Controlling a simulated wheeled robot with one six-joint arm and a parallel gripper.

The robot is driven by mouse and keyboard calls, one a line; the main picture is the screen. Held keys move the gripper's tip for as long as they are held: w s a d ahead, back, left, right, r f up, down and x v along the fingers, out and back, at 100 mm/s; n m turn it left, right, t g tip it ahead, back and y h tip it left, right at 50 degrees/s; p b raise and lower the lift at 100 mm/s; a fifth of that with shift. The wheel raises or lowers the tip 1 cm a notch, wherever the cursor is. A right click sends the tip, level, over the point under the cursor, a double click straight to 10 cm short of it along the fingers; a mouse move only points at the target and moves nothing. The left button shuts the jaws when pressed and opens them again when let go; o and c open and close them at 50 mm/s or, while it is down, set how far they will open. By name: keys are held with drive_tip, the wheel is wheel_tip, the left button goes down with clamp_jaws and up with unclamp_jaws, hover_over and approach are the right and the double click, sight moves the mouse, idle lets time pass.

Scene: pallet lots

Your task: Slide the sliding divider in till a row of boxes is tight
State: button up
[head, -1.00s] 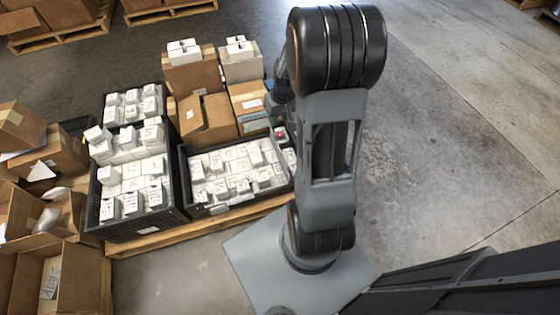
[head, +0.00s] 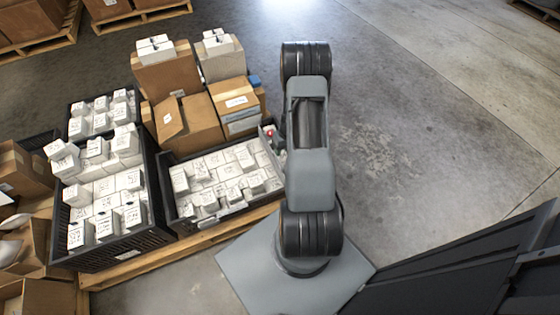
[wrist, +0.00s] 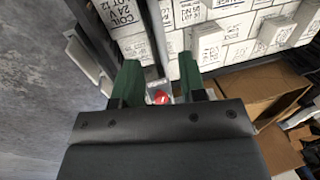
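The black crate (head: 172,208) in the head view holds rows of white lettered boxes (head: 222,172). The sliding divider (wrist: 156,40) shows in the wrist view as a narrow grey strip among the boxes, with white boxes on both sides of it. A red knob (wrist: 160,97) sits at its near end; the knob also shows in the head view beside my arm. My gripper (wrist: 158,80) has two green fingers standing apart, one on each side of the knob, with small gaps visible. Whether a finger touches it I cannot tell. In the head view my arm hides the gripper.
A taller black crate (head: 155,235) of white boxes stands to the left on the same pallet (head: 190,246). Cardboard boxes (head: 195,125) stand behind the crate, and show close to the right finger in the wrist view. The floor (head: 420,130) to the right is clear.

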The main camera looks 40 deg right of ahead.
sight(279, 161)
drive_tip(key=f+b, duration=0.1)
drive_tip(key=f, duration=0.2)
drive_tip(key=a+f, duration=0.1)
drive_tip(key=f, duration=0.2)
drive_tip(key=shift+w+a+f+b, duration=0.15)
drive_tip(key=shift+f+b, duration=0.05)
drive_tip(key=shift+b, duration=0.15)
drive_tip(key=shift+c, duration=0.4)
clamp_jaws()
